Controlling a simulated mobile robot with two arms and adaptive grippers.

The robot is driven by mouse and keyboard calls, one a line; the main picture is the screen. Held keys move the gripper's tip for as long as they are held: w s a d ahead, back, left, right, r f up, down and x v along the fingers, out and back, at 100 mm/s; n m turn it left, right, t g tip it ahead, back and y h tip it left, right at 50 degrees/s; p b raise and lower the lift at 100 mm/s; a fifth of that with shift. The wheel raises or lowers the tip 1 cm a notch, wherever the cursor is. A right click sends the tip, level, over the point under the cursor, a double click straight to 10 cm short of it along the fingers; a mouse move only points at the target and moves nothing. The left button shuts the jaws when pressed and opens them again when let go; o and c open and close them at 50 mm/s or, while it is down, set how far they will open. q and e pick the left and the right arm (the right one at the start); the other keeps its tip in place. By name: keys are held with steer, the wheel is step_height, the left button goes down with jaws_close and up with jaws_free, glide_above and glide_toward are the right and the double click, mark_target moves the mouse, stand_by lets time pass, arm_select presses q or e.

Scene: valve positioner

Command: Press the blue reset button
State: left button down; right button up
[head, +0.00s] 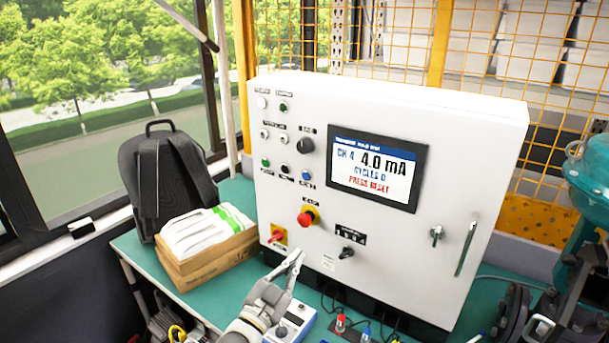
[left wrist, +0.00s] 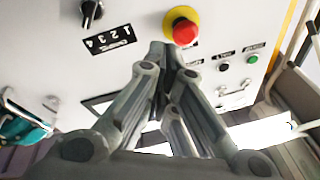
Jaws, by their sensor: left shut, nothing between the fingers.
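The blue reset button (head: 306,174) is a small round button on the front of the white control cabinet (head: 285,110), below a black knob and left of the screen. The screen (head: 376,172) reads CH 4, 4.0 mA, CYCLES 0, PRESS RESET. My left gripper (head: 298,256) is shut and empty, below the red emergency stop and well below the blue button. In the left wrist view its closed fingertips (left wrist: 165,50) point at the panel beside the red mushroom button (left wrist: 185,30). I cannot make out the blue button there. My right gripper is not in view.
The red emergency stop (head: 306,217), a red switch on yellow (head: 277,236) and a black selector (head: 346,252) are near my left gripper. A cardboard box (head: 205,259) and backpack (head: 165,170) stand left. A blue device (head: 297,320) lies below on the green bench.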

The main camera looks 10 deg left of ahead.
mark_target(306, 176)
arm_select(q)
steer(key=a+r+m+t, duration=0.1)
steer(key=a+r+t, duration=0.1)
steer(key=r, duration=0.5)
steer(key=w+a+r+t+h, duration=0.1)
steer(key=a+r+t, duration=0.1)
steer(key=r+t, duration=0.2)
step_height(306, 176, up, 4)
steer(key=shift+w+a+f+m+t, duration=0.15)
steer(key=shift+a+f+m+t, duration=0.05)
steer(key=shift+m+t, duration=0.2)
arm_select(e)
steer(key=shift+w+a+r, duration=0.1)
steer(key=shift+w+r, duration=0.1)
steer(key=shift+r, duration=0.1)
arm_select(q)
steer(key=shift+w+d+b, duration=0.5)
steer(key=shift+w+b, duration=0.45)
steer(key=shift+w, duration=0.45)
steer(key=shift+w+d+b, duration=0.5)
steer(key=shift+w+b, duration=0.4)
steer(key=shift+w, duration=0.5)
steer(key=shift+w+d+b, duration=0.5)
steer(key=shift+w+b, duration=0.45)
steer(key=shift+w, duration=0.45)
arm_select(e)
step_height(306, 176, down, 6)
